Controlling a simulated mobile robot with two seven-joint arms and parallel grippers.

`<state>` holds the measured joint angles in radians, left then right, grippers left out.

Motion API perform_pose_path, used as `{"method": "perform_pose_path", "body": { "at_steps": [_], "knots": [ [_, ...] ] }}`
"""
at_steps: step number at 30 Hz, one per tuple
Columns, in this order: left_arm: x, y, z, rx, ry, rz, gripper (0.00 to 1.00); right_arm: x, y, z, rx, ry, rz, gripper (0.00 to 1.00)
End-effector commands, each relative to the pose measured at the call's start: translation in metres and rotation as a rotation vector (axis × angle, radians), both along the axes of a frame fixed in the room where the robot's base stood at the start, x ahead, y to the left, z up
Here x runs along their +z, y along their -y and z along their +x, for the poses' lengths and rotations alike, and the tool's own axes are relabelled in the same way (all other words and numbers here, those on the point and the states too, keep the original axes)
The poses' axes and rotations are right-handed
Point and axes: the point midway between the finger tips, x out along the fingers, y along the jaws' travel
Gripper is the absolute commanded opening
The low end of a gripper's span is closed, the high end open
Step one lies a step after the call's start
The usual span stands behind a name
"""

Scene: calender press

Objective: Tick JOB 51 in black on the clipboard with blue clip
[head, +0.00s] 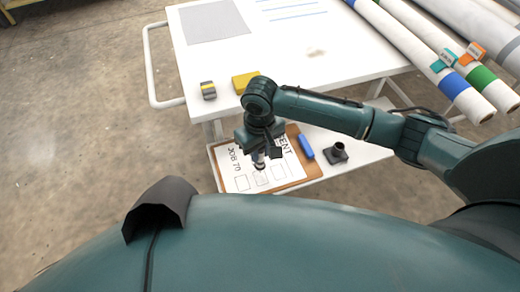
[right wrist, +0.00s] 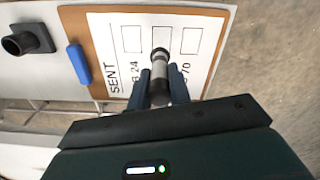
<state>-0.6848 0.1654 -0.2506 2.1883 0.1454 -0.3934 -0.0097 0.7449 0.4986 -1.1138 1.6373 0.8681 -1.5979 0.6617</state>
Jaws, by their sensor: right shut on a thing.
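The clipboard (head: 305,171) with a blue clip (head: 306,148) lies on the cart's lower shelf. It also shows in the right wrist view (right wrist: 75,22), with its blue clip (right wrist: 78,63) at the left. My right gripper (head: 260,150) is shut on a grey and black marker (right wrist: 160,68) above the sheet. The marker's end is by the middle box (right wrist: 162,36); I cannot tell whether it touches. No tick is clearly visible. My left gripper is out of view.
A black cup-like holder (head: 337,152) stands right of the clipboard. Long rolls (head: 455,85) lie at the right.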

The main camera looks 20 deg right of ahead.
Motion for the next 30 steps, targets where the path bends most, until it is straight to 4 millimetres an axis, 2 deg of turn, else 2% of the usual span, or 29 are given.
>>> {"method": "perform_pose_path", "body": {
  "at_steps": [2,3,10,20,30],
  "knots": [
    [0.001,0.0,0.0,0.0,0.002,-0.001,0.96,0.001,0.0,0.0,0.0,0.001,0.0,0.0],
    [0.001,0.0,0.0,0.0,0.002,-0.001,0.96,0.001,0.0,0.0,0.0,0.001,0.0,0.19],
    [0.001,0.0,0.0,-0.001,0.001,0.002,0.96,0.001,0.0,0.0,0.0,0.001,0.0,0.0],
    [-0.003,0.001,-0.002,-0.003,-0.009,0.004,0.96,0.001,0.0,0.0,0.0,0.0,0.001,0.0],
    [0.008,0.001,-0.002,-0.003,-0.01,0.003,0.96,0.002,-0.001,0.0,0.001,0.001,0.0,0.0]
  ]
}}
